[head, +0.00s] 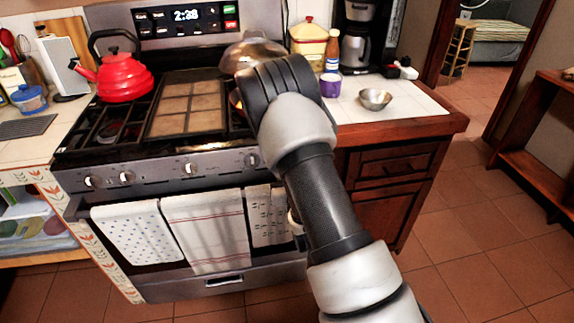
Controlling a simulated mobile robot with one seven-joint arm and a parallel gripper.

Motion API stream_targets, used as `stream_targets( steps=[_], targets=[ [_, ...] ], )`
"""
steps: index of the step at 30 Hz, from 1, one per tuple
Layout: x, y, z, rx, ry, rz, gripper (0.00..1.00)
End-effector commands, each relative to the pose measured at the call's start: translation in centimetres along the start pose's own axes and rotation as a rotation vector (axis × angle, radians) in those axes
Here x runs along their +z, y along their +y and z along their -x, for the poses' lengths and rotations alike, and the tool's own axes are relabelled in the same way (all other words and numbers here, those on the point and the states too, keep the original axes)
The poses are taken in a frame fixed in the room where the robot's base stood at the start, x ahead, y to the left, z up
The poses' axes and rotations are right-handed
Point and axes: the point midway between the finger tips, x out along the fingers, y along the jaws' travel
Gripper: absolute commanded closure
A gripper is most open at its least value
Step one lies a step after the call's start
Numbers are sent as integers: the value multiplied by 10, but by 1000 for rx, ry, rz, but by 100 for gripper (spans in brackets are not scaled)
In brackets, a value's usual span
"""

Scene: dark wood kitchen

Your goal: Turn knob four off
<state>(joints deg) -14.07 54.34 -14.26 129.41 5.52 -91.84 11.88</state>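The stove (72,178) stands left of centre with a row of knobs on its front panel. From left to right I see a first knob (94,181), a second knob (127,177), a third knob (191,169) and a further knob (252,159) close to my arm. My arm crosses in front of the panel's right end, so any knob behind it is hidden. I cannot tell for certain which knob is knob four, or how it is turned. My gripper's fingers are hidden behind my own arm.
A red kettle (122,78) sits on the left burners, and a lidded pan (252,52) at the back right. Towels, including a striped towel (205,232), hang on the oven door. A metal bowl (375,98) stands on the right counter. The tiled floor at right is clear.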

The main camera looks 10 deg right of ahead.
Motion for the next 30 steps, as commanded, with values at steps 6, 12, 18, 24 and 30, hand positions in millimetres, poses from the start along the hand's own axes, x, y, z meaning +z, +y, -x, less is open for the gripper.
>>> stream_targets(
  steps=[6,12,18,24,30],
  targets=[
    [1,0,1,-1,-4,-15,86],
    [1,0,1,-1,-4,-15,86],
    [1,0,1,-1,-4,-14,47],
    [1,0,0,0,-2,-13,47],
    [1,0,-1,0,-2,-13,47]
  ],
)
